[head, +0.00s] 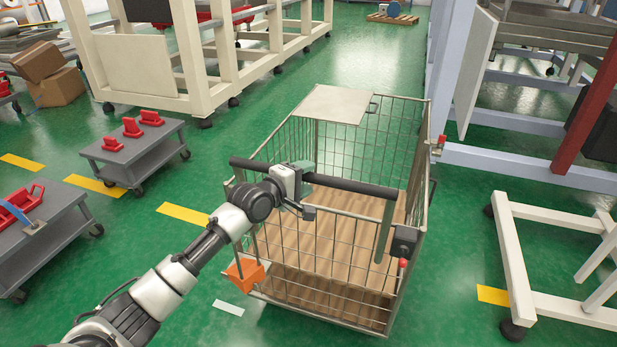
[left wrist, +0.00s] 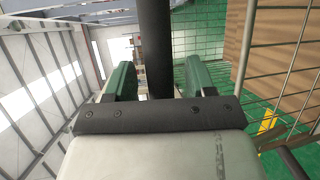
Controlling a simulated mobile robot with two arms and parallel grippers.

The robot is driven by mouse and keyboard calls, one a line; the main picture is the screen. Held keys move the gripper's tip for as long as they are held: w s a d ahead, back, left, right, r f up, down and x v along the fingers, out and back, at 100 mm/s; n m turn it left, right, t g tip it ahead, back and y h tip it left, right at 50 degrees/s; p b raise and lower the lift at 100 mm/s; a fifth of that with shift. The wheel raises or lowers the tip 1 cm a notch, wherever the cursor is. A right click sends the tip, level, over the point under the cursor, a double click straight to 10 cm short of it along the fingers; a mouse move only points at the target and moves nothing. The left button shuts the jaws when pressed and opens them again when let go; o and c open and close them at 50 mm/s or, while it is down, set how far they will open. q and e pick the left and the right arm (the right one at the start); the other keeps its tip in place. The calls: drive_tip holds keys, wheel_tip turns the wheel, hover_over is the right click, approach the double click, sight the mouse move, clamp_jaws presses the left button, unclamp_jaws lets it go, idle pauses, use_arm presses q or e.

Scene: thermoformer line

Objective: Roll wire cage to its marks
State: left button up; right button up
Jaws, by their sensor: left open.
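The wire cage (head: 345,232) stands in the middle of the head view, with wire mesh sides, a wooden floor and a pale panel (head: 334,104) on top at its far side. A black handle bar (head: 350,186) runs across its near side. My left gripper (head: 303,180) is at this bar. In the left wrist view the bar (left wrist: 155,40) lies between the two green fingers of my left gripper (left wrist: 160,78), with gaps at the sides; the gripper is open. Yellow floor strips (head: 183,214) lie left of the cage, and another (head: 493,296) lies to its right. My right gripper is out of view.
Grey carts with red parts (head: 135,150) (head: 38,235) stand on the left. A cream machine frame (head: 190,65) is behind left. A pale blue frame (head: 530,155) and a white wheeled frame (head: 515,265) stand on the right. Green floor is free beyond the cage.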

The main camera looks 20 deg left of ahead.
use_arm(q)
drive_tip(key=shift+w+d+f, duration=0.1)
drive_tip(key=shift+w+d, duration=0.15)
drive_tip(key=shift+w, duration=0.35)
clamp_jaws()
